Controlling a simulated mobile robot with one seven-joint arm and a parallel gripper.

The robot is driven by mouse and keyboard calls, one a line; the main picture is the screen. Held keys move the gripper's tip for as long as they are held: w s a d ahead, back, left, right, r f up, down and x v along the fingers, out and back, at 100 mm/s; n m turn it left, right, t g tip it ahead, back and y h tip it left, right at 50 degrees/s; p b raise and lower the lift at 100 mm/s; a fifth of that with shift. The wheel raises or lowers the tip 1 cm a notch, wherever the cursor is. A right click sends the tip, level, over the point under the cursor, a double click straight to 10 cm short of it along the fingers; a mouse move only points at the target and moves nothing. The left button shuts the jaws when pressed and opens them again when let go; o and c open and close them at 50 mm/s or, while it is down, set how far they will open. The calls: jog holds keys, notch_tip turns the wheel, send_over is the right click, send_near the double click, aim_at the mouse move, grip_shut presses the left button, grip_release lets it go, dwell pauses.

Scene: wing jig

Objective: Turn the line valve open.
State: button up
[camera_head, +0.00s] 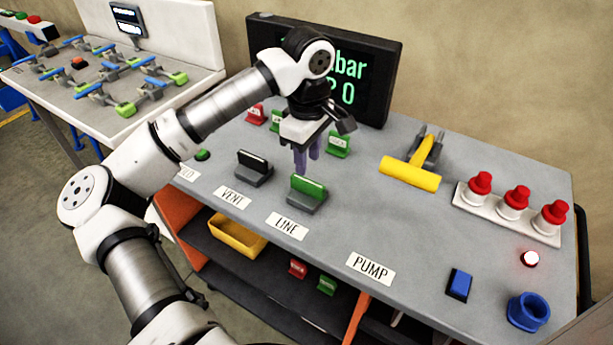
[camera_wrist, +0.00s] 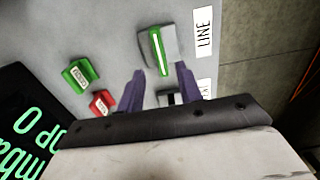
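The line valve (camera_head: 307,193) has a green bar handle on a grey base, behind the LINE label on the grey bench. It also shows in the wrist view (camera_wrist: 158,50), ahead of my fingertips. My gripper (camera_head: 307,162) points down above the bench, just behind the line valve in the head view. Its two purple fingers stand apart in the wrist view (camera_wrist: 160,85), with no object held between them. The fingers look clear of the valve handle; their exact height is hard to tell.
The vent valve (camera_head: 254,167) with a black handle is left of the line valve. A screen (camera_head: 370,75) stands behind, partly covered by my arm. Small red (camera_head: 256,114) and green (camera_head: 338,143) pieces stand near it. A yellow pump handle (camera_head: 410,174) and red-topped posts (camera_head: 514,200) are right.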

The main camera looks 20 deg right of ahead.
aim_at(308, 181)
notch_tip(308, 181, down, 8)
jog(key=shift+r+p, duration=0.15)
jog(key=shift+p, duration=0.75)
jog(key=shift+c, duration=0.3)
grip_shut()
